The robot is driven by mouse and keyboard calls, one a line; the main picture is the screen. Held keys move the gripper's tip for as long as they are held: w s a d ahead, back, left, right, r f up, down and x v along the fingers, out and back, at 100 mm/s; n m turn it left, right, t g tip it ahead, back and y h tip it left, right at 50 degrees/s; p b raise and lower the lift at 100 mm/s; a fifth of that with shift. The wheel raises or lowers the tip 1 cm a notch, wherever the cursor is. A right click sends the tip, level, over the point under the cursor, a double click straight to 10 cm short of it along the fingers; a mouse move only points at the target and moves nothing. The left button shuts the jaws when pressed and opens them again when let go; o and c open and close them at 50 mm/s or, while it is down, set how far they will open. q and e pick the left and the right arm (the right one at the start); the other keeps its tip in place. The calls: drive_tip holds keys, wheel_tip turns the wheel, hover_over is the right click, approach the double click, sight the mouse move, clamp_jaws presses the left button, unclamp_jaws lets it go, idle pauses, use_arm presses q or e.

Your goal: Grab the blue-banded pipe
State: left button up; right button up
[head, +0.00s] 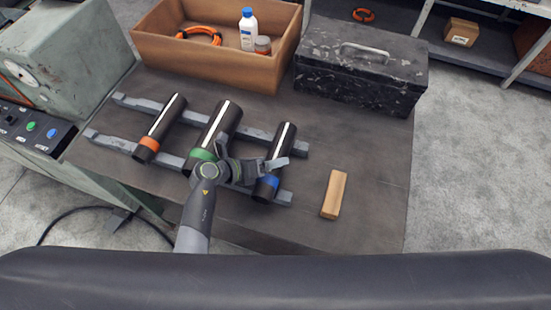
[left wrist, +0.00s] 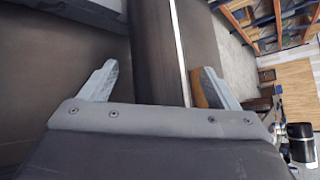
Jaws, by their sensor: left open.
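The blue-banded pipe (head: 281,143) is a dark cylinder with a bright streak and a blue band at its near end. It lies across two grey rails, rightmost of three pipes. My left gripper (head: 274,172) is open at this pipe's near part, just above the blue band, and hides some of it. In the left wrist view, the dark pipe (left wrist: 151,45) runs between the two spread fingers of the gripper (left wrist: 158,86); I cannot tell whether they touch it. The green-banded pipe (head: 219,125) and orange-banded pipe (head: 166,118) lie to the left. My right gripper is not in view.
A wooden block (head: 334,194) lies right of the pipes. A brown bin (head: 205,67) with a bottle (head: 248,30) and a black toolbox (head: 360,75) stand behind. A green machine (head: 70,55) is at the left.

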use_arm(q)
drive_tip(key=c, duration=1.6)
drive_tip(key=shift+r, duration=0.1)
drive_tip(key=shift+r, duration=0.1)
